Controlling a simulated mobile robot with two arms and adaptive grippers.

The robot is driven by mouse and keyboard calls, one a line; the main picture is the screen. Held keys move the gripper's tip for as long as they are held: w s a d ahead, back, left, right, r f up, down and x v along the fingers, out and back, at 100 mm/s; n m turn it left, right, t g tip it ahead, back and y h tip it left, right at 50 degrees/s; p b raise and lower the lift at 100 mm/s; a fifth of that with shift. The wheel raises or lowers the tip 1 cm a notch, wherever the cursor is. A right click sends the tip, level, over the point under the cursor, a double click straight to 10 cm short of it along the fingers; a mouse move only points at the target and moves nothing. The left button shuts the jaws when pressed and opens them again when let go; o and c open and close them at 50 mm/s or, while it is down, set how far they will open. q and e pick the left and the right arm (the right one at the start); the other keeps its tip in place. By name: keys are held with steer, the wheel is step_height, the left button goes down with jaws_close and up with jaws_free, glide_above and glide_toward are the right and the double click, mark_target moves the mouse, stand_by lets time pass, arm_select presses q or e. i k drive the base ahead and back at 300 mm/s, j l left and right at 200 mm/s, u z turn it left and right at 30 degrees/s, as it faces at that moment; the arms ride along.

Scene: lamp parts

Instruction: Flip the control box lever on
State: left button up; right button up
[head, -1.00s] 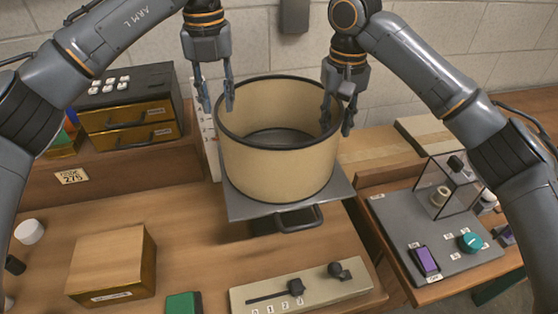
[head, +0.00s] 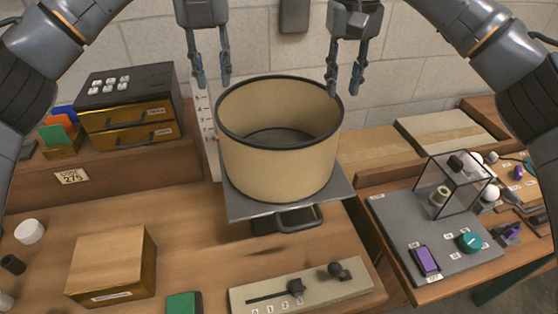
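The grey control panel (head: 392,215) lies on the right-hand bench. A beige slider box (head: 258,296) at the front has a black slider (head: 296,287) and a black ball-topped lever (head: 336,269). I cannot tell which is the lever box. My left gripper (head: 212,84) is open and empty above the left rim of the drum shade. My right gripper (head: 345,92) is open and empty above its right rim.
The large beige drum shade (head: 275,165) stands on a grey plate (head: 240,207) in the middle. A wooden block (head: 112,262) and green block (head: 184,303) are at front left. A drawer unit (head: 128,105) stands at back left. Purple and white parts lie far right.

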mark_target(334, 269)
steer(key=k, duration=2)
